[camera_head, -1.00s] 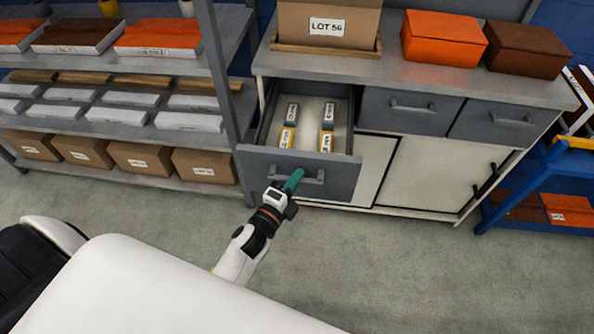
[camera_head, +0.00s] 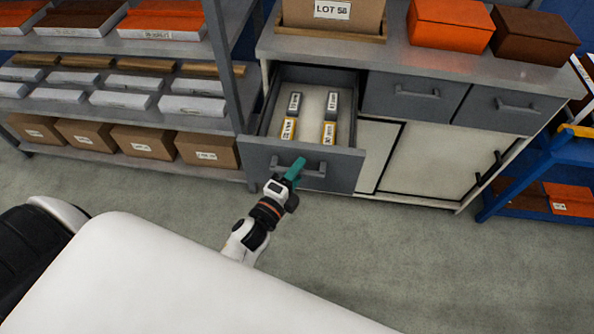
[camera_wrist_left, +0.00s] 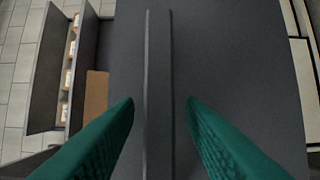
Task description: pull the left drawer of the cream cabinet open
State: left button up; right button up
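The left drawer of the cream cabinet (camera_head: 443,171) stands well out, and its grey front (camera_head: 342,174) and open inside show in the head view. Several small labelled boxes lie in it in two rows. Its bar handle (camera_head: 313,172) is on the front; in the left wrist view the handle (camera_wrist_left: 158,95) runs upright in the picture between the green fingers. My left gripper (camera_head: 296,167) is at this handle. Its fingertips (camera_wrist_left: 160,103) are apart, with a visible gap on each side of the bar. My right gripper is not in view.
Two closed grey drawers (camera_head: 413,103) are to the right of the open one. A carton marked LOT (camera_head: 300,12) and lidded boxes stand on the worktop (camera_head: 390,55). A grey shelf rack is left, a blue rack (camera_head: 520,205) right. The floor in front is clear.

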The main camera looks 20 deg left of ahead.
pick_arm(q)
jog(key=s+a+b, duration=0.1)
jog(key=s+b, duration=0.1)
jog(key=s, duration=1)
jog(key=shift+a, duration=0.15)
jog(key=s+d+f+n+g, duration=0.1)
jog(key=s+f+n+g, duration=0.15)
jog(key=f, duration=0.65)
jog(key=s+f+n+g, duration=0.1)
jog(key=f+n+g, duration=0.25)
jog(key=f, duration=0.55)
jog(key=s+d+f+n+g, duration=0.1)
jog(key=s+f+n+g, duration=0.15)
jog(key=f, duration=0.65)
jog(key=s+a+f+n+g+y, duration=0.1)
jog(key=s+f+n+g, duration=0.3)
jog(key=s+f, duration=0.4)
jog(key=s+a+f+n+g, duration=0.3)
jog(key=s+f, duration=0.5)
jog(key=s, duration=0.4)
jog(key=shift+s+a+f+n+g+y, duration=0.2)
jog(key=shift+a+f+n+g+y, duration=0.2)
jog(key=shift+n+g, duration=0.3)
